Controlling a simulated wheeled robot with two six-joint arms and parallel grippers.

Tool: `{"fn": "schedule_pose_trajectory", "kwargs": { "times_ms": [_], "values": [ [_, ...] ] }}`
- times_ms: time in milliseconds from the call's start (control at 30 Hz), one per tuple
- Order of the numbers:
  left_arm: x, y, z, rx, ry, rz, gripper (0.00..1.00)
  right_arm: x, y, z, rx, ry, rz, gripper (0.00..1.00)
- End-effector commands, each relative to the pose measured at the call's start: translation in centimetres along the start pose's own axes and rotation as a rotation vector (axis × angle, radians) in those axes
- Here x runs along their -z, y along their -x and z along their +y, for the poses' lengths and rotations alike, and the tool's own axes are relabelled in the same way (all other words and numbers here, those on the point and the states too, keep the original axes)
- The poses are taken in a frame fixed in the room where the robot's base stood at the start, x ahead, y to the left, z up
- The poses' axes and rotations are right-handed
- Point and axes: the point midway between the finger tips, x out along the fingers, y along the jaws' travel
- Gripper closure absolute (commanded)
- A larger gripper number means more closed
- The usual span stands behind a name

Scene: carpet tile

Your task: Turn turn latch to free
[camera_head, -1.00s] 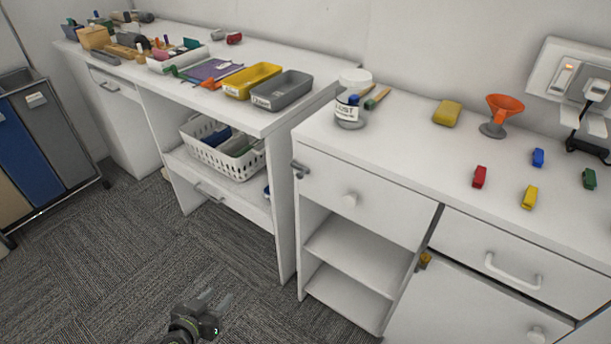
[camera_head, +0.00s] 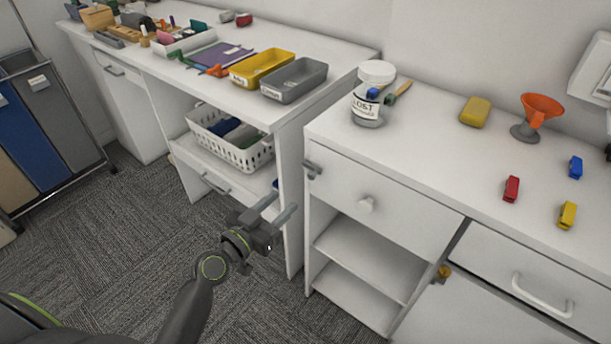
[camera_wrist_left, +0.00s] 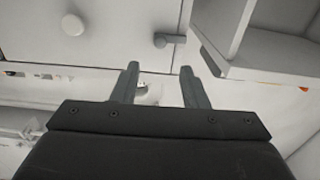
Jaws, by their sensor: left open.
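A small grey turn latch (camera_head: 313,169) sits at the upper left edge of the white cabinet's front, left of a round white knob (camera_head: 366,204). In the left wrist view the latch (camera_wrist_left: 170,39) shows beyond the fingertips, its bar roughly horizontal, with the knob (camera_wrist_left: 72,25) to its left. My left gripper (camera_head: 282,204) is open and empty, below and left of the latch in the head view and apart from it. Its two fingers (camera_wrist_left: 160,70) point toward the cabinet front. A second, brass-coloured latch (camera_head: 442,273) is lower right. My right gripper is not in view.
Open shelves (camera_head: 365,262) lie below the knob's panel. Left is a desk with a white basket (camera_head: 232,140) on its lower shelf. A jar (camera_head: 368,106), funnel (camera_head: 538,112) and small coloured blocks stand on the cabinet top. The carpet in front is clear.

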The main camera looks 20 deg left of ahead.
Motion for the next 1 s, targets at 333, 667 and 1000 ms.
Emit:
{"fn": "schedule_pose_trajectory", "kwargs": {
  "times_ms": [333, 667, 1000],
  "values": [
    [0.2, -7.0, 0.1, 0.0, 0.001, 0.001, 0.6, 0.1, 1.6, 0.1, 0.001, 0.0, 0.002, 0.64],
    [0.0, -9.6, 0.0, 0.0, -0.001, 0.0, 0.6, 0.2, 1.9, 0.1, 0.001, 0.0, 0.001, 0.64],
    [-0.1, -9.7, 0.0, 0.001, 0.0, -0.001, 0.69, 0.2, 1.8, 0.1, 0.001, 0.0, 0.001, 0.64]
  ]
}}
